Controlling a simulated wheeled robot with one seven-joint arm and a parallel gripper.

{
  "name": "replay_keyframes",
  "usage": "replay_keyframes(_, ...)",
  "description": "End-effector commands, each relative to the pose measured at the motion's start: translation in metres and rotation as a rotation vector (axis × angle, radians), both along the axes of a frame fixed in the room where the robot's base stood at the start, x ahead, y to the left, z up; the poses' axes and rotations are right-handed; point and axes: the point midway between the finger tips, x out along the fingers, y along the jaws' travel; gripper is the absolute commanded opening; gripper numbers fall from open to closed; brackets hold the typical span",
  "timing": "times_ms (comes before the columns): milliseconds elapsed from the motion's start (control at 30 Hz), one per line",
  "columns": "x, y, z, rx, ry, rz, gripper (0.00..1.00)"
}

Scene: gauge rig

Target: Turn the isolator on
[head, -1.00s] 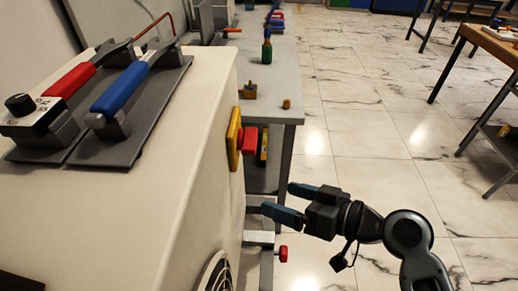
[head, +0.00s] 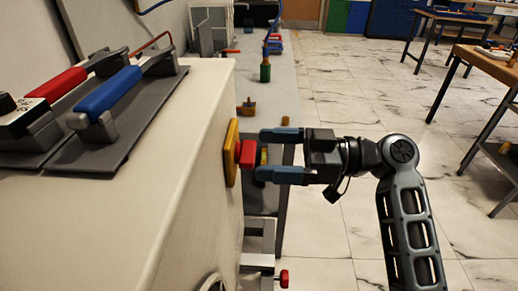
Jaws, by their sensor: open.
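The isolator is most likely the red knob (head: 247,153) on a yellow plate (head: 231,153) on the right side face of the cream cabinet (head: 190,150). My gripper (head: 260,154) is open and points left at the knob. One finger shows above the knob's height and the other below it. The fingertips are at or just short of the knob's outer end, with no clear contact. The knob's front face is turned away from the camera, so its setting cannot be read.
Red-handled (head: 62,84) and blue-handled (head: 108,94) levers stand on the cabinet top. A grey bench (head: 283,108) behind holds a green bottle (head: 265,70) and small parts. A red valve knob (head: 283,278) sits low beside the cabinet.

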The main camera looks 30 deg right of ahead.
Motion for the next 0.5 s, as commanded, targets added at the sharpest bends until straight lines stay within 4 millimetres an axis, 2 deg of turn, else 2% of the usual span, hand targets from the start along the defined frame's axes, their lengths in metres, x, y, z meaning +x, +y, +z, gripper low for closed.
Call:
replay_keyframes(200,0.013,0.018,0.000,0.001,0.002,-0.001,0.94)
replay_keyframes(500,0.016,0.022,-0.001,0.000,0.002,-0.001,0.94)
